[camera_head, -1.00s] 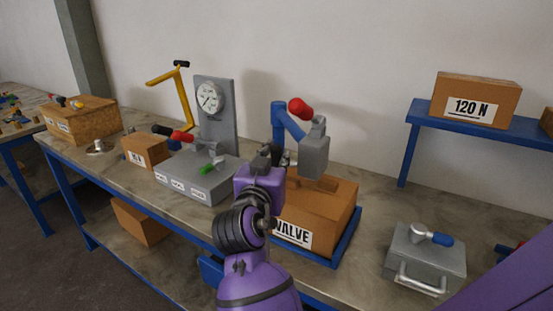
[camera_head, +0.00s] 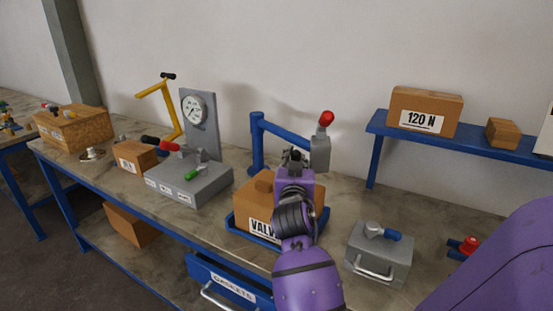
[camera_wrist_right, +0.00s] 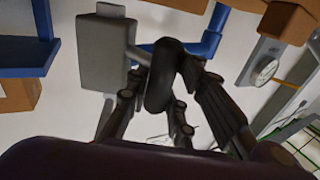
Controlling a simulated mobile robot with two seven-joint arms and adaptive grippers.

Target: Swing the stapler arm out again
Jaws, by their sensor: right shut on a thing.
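The stapler arm (camera_head: 287,134) is a blue bar on a blue post (camera_head: 256,145) at the back of the bench. It carries a grey head (camera_head: 320,152) with a red knob (camera_head: 326,117) on top. My right gripper (camera_head: 293,155) is at the near-left side of the head. In the right wrist view its fingers close around a dark rounded grip (camera_wrist_right: 161,76) next to the grey head (camera_wrist_right: 105,53). The fingers hide part of this grip. The head is beyond the back right of the VALVE box (camera_head: 258,205). My left gripper is not in view.
The VALVE box sits in a blue tray (camera_head: 236,226). A grey case (camera_head: 378,262) stands to the right, and a blue shelf (camera_head: 470,140) holds a 120 N box (camera_head: 424,110). A grey switch box (camera_head: 190,180) and dial gauge (camera_head: 194,108) stand to the left.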

